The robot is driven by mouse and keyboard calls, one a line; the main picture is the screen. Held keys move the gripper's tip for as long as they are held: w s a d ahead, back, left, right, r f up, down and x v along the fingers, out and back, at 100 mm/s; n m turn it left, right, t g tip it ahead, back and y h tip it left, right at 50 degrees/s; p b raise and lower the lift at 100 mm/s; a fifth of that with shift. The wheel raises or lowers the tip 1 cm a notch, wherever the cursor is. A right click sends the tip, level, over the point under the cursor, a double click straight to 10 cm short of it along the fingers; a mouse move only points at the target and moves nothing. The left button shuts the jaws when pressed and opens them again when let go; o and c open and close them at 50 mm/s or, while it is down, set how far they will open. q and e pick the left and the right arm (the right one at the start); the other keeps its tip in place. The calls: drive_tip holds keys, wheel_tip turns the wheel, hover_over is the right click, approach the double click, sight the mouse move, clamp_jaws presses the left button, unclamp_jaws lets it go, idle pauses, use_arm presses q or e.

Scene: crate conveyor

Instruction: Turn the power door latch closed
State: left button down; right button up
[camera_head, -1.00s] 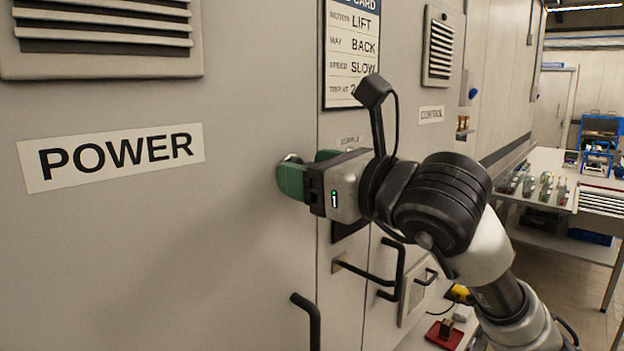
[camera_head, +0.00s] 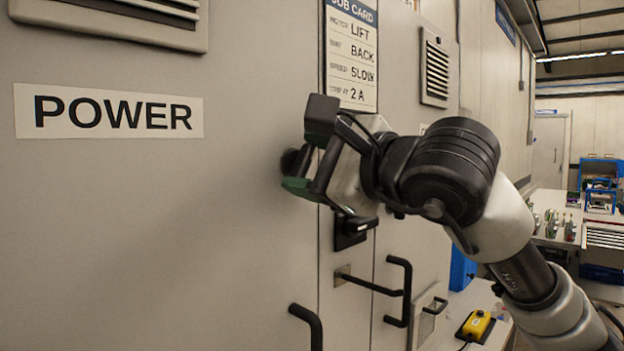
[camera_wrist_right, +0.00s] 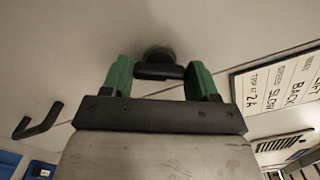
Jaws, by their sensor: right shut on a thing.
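The power door (camera_head: 130,230) is a large grey panel with a white POWER label (camera_head: 110,112). Its latch (camera_head: 289,161) is a small dark knob near the door's right edge, mostly hidden by my gripper in the head view. My right gripper (camera_head: 300,184), with green fingertips, is at the latch and rolled to a tilt. In the right wrist view the latch (camera_wrist_right: 157,70) shows as a dark round base with a short bar, between the two green fingers of my right gripper (camera_wrist_right: 160,82). The gripper is shut on it. My left gripper is not in view.
A black door handle (camera_head: 308,325) sticks out below the gripper. More black handles (camera_head: 400,292) and a dark switch (camera_head: 350,230) are on the neighbouring panels. A job card (camera_head: 351,55) hangs to the right. A yellow box (camera_head: 476,325) lies on a ledge at lower right.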

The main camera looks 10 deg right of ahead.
drive_tip(key=n+b, duration=0.1)
drive_tip(key=n, duration=0.2)
drive_tip(key=shift+f+n, duration=0.1)
drive_tip(key=shift+n, duration=0.2)
drive_tip(key=shift+n+b, duration=0.4)
drive_tip(key=shift+n, duration=1.1)
drive_tip(key=o, duration=0.9)
drive_tip(key=shift+s, duration=0.1)
drive_tip(key=b+v, duration=0.2)
drive_tip(key=v, duration=0.8)
drive_tip(key=shift+s+d, duration=0.2)
drive_tip(key=shift+s, duration=0.1)
